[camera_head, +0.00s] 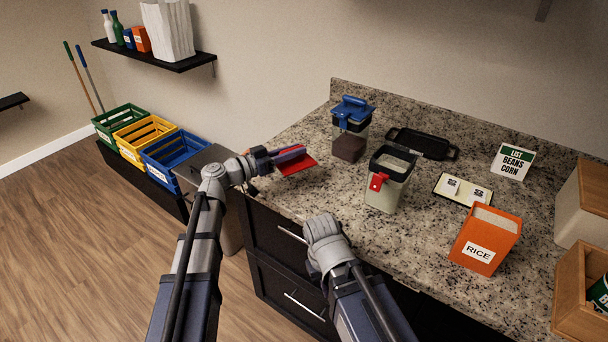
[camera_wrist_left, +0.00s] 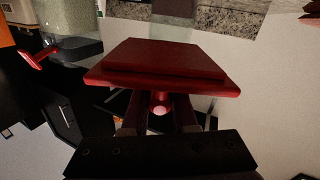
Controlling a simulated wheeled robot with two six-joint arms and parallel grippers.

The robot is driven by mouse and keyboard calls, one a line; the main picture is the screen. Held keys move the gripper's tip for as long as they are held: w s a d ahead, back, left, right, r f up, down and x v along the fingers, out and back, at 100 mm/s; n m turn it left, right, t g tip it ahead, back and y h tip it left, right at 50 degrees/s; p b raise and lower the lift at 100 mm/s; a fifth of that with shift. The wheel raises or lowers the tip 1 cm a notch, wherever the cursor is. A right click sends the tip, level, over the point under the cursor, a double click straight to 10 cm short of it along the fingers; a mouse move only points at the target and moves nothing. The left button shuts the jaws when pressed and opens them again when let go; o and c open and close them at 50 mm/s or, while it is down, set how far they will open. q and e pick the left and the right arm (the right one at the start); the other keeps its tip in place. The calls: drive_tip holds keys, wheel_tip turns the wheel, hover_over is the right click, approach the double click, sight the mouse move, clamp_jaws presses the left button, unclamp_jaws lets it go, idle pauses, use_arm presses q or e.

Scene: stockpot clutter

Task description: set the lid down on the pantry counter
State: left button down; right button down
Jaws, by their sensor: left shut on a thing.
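The red lid (camera_head: 297,164) is a flat square plate with a knob, above the left end of the pantry counter (camera_head: 285,205). My left gripper (camera_head: 284,153) is shut on the lid. In the left wrist view the fingers (camera_wrist_left: 160,112) close around the knob beneath the red plate (camera_wrist_left: 160,62). The lid looks tilted; I cannot tell whether it touches the counter. An open clear canister with a black rim and red latch (camera_head: 388,180) stands right of it. My right arm shows at the counter front, but its gripper is not visible.
A blue-lidded canister (camera_head: 350,115) and a black tray (camera_head: 422,144) stand behind. Bare granite lies between lid and canisters.

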sight(303, 162)
use_arm(q)
drive_tip(key=shift+s+d, duration=0.75)
drive_tip(key=shift+d, duration=0.25)
drive_tip(key=shift+d+f+b, duration=0.25)
drive_tip(key=shift+f+b, duration=1.35)
wheel_tip(303, 162, down, 4)
drive_tip(key=b, duration=0.3)
drive_tip(key=shift+r+b, duration=0.15)
drive_tip(key=shift+b, duration=0.2)
drive_tip(key=shift+d+f, duration=0.1)
drive_tip(key=shift+f, duration=0.1)
drive_tip(key=shift+s+r, duration=0.1)
drive_tip(key=shift+r, duration=0.05)
